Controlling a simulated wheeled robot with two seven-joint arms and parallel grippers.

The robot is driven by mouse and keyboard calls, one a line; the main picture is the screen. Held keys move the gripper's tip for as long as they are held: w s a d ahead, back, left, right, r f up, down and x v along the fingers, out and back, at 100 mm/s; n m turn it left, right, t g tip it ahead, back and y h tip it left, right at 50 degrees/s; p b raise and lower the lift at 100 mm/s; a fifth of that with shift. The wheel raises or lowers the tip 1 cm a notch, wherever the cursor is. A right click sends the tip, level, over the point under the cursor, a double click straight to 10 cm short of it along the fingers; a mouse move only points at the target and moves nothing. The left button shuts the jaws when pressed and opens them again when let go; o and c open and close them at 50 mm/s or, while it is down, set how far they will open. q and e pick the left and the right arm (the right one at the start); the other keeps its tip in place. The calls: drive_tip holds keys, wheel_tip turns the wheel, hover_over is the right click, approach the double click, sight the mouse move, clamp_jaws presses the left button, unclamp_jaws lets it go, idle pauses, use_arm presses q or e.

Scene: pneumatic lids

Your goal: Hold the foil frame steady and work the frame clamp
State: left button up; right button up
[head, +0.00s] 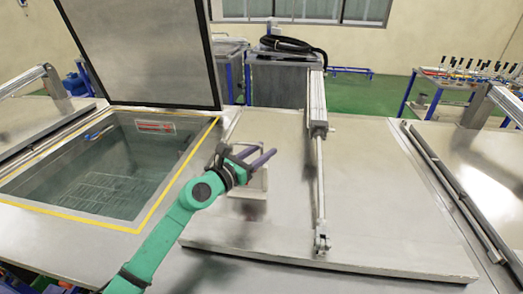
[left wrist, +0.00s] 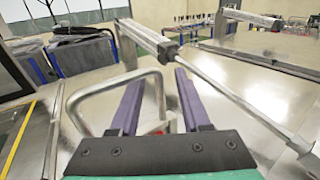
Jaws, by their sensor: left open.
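I cannot make out a foil frame or a frame clamp in either view. A closed flat metal lid (head: 400,210) lies in front of me. My left gripper (head: 258,156), with purple fingers, is open above its left part. A bent metal bar handle (head: 262,182) stands on the lid beside the fingers. In the left wrist view the handle (left wrist: 112,84) loops up, and one leg shows in the gap between the open fingers (left wrist: 157,95). I cannot tell whether they touch it. My right gripper is not in view.
A pneumatic cylinder (head: 317,100) has its rod (head: 320,185) running down to a bracket (head: 322,241) on the lid. At left, an open tank (head: 120,215) with yellow edging has a raised lid (head: 145,50). Another lid (head: 490,165) lies at right.

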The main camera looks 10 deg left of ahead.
use_arm(q)
clamp_jaws()
idle(2.1)
